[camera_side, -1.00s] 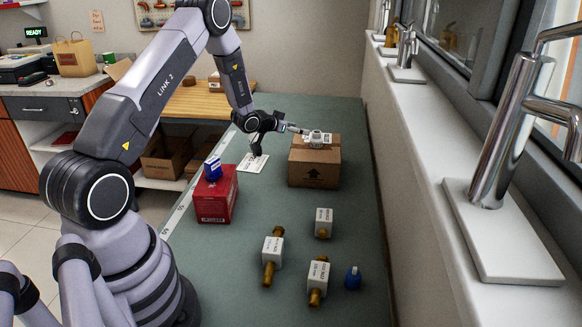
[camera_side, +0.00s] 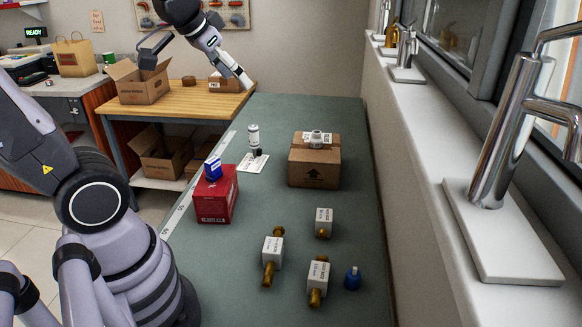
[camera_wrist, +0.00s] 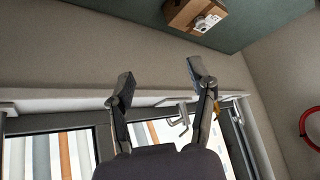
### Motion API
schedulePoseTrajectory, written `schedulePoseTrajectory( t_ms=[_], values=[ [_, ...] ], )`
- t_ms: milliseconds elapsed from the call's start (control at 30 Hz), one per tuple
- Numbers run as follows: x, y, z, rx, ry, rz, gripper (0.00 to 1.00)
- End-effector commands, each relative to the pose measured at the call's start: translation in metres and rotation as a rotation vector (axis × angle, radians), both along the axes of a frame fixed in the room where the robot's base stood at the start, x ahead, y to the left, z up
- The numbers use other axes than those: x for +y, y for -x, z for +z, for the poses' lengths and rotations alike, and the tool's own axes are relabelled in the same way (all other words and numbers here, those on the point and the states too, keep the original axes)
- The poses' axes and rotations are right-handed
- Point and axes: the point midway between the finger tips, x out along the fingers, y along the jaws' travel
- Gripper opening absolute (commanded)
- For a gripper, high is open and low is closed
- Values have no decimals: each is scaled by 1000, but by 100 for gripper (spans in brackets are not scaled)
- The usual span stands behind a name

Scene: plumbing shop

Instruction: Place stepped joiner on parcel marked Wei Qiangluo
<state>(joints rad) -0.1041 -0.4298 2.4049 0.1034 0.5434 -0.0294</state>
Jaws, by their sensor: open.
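A white fitting (camera_side: 317,138), which looks like the stepped joiner, rests on top of a brown cardboard parcel (camera_side: 314,172) on the green bench. The parcel has an up arrow on its front; I cannot read any name on it. The wrist view also shows the fitting (camera_wrist: 207,22) on the parcel (camera_wrist: 180,12), at its top edge. My gripper (camera_wrist: 160,78) is open and empty, its two fingers well apart. In the side view my gripper (camera_side: 240,76) is raised up and left of the parcel, clear of the fitting.
Several tagged brass fittings (camera_side: 272,252) and a blue piece (camera_side: 353,278) stand on the near bench. A red box (camera_side: 217,200) bears a blue item (camera_side: 213,168). A white-and-black item (camera_side: 254,136) stands on a white card (camera_side: 246,166). Taps line the window sill (camera_side: 450,230) at right.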

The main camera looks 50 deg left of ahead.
Motion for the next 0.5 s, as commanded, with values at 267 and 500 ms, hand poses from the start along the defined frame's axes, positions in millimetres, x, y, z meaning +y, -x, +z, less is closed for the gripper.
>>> schedulePoseTrajectory(
  t_ms=[267,500],
  values=[
    [-36,101,-5,115,77,-77,55],
    [-38,109,-8,131,84,-84,55]
  ],
)
